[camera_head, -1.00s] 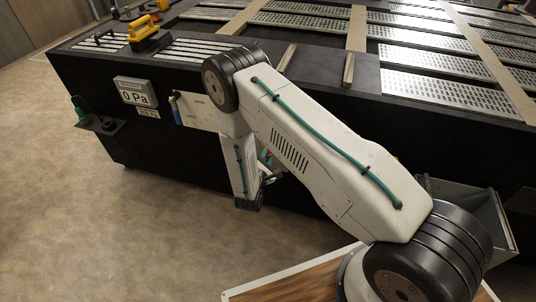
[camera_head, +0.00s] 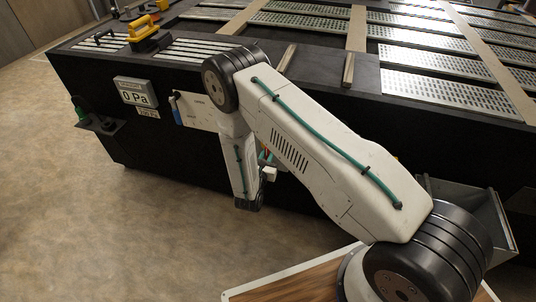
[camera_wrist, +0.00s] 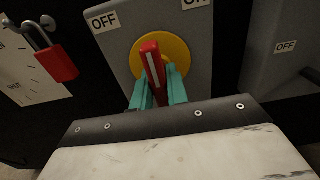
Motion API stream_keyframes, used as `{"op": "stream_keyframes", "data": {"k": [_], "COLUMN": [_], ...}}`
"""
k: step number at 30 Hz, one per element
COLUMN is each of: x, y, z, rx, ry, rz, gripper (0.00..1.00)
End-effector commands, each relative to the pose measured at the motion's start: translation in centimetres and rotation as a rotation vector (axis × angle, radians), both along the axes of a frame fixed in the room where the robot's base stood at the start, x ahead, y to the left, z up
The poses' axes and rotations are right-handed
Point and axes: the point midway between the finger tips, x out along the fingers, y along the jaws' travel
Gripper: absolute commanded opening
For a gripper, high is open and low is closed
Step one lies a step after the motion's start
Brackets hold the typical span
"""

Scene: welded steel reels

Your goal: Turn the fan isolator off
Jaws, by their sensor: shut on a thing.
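The isolator is a grey box (camera_wrist: 120,50) with a round yellow plate (camera_wrist: 178,50) and a red rotary handle (camera_wrist: 151,56) with a pale stripe. An OFF label (camera_wrist: 105,20) is at the box's upper left; another label at its upper right is cut off by the frame. The handle stands nearly upright in the wrist view, its top leaning slightly left. My gripper (camera_wrist: 158,82) is shut on the handle, one teal finger on each side. In the head view my arm mostly hides the gripper and the isolator.
A red padlock (camera_wrist: 56,62) hangs left of the isolator beside a printed plate (camera_wrist: 20,65). A second grey box (camera_wrist: 283,60) with an OFF label stands close on the right. The head view shows a 0 Pa display (camera_head: 137,94) on the black cabinet side (camera_head: 75,75).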

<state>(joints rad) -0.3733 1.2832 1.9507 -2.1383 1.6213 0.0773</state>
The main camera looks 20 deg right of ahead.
Motion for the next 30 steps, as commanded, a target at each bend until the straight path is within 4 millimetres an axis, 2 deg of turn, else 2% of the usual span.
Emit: {"op": "stream_keyframes", "data": {"k": [18,30], "x": [-0.18,-0.20], "y": [-0.06,-0.07], "z": [-0.17,-0.19], "rx": [-0.452,-0.616], "ry": [0.333,0.454], "rz": [0.000,0.001], "gripper": [0.00,0.00]}}
